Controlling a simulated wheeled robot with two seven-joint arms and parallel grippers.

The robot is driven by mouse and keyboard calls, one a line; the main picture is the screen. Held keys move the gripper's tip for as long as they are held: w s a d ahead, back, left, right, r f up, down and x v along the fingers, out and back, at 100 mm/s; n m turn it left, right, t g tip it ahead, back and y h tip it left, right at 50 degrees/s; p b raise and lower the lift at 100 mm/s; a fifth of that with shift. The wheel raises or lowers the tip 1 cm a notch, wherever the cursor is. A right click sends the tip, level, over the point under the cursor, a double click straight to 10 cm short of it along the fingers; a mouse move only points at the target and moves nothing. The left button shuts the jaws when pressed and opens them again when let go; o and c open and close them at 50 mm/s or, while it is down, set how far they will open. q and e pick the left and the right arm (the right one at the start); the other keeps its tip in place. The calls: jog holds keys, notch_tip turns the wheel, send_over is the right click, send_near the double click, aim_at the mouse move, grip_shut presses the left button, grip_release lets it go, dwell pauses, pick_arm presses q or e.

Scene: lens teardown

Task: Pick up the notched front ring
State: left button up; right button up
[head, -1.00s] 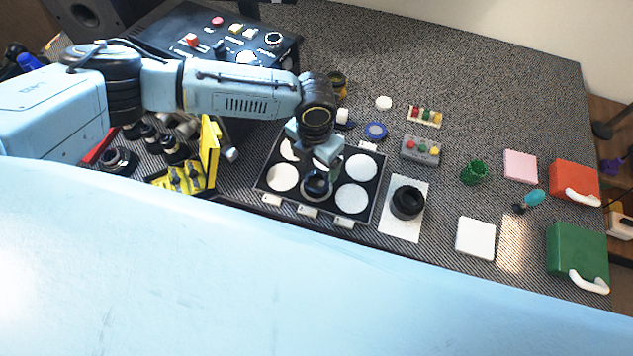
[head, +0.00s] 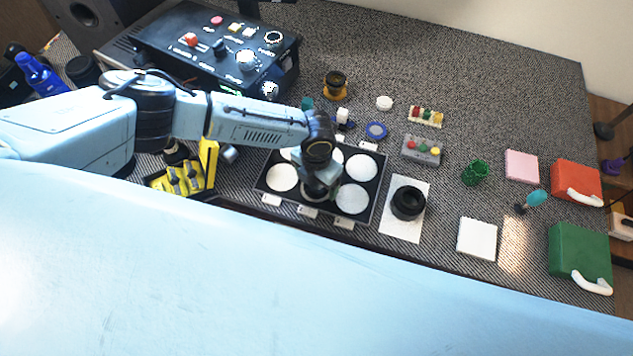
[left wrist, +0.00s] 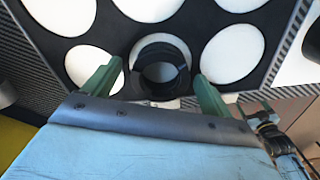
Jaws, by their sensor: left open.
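A black ring (left wrist: 160,50) with what look like notches at its sides sits in a front pocket of the black tray (head: 258,185), over a white round pad. In the head view my left gripper (head: 317,183) is above that pocket and mostly hides the ring. In the left wrist view the green fingers of my left gripper (left wrist: 156,72) are apart, one on each side of the ring, with a visible gap. I cannot tell how far above it the fingertips are.
The tray's other visible pockets show white pads. A black lens part (head: 407,203) stands on a white sheet (head: 398,235) right of the tray. A yellow holder (head: 180,181) and a black control box (head: 215,45) are at left.

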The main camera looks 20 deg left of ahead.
pick_arm(q)
jog(key=c, duration=1.1)
